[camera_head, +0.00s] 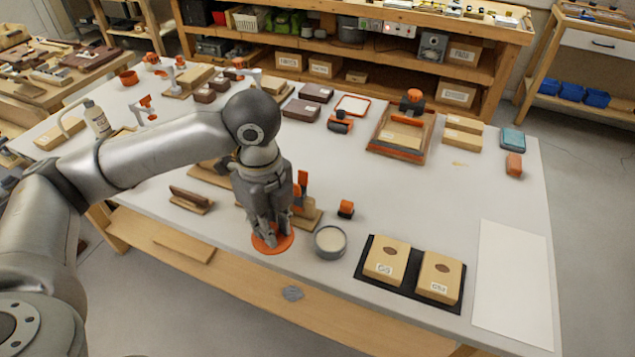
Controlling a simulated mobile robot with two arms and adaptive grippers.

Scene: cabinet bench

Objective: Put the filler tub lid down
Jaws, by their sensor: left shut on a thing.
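The filler tub lid is an orange disc (272,243) near the front edge of the bench, left of the tub. My left gripper (269,236) points down over it, with its fingertips at the lid, and is shut on it. Part of the lid is hidden behind the fingers. Whether the lid touches the bench top is hard to tell. The filler tub (330,241) is a round grey tub standing open, with pale filler inside, just right of the lid. My right gripper is not in view.
A black mat (364,276) with two labelled wooden blocks lies right of the tub. A small orange-and-black item (346,209) stands behind the tub. An orange-handled clamp (301,187) and wood pieces sit close behind my gripper. A white sheet (513,285) lies at the right.

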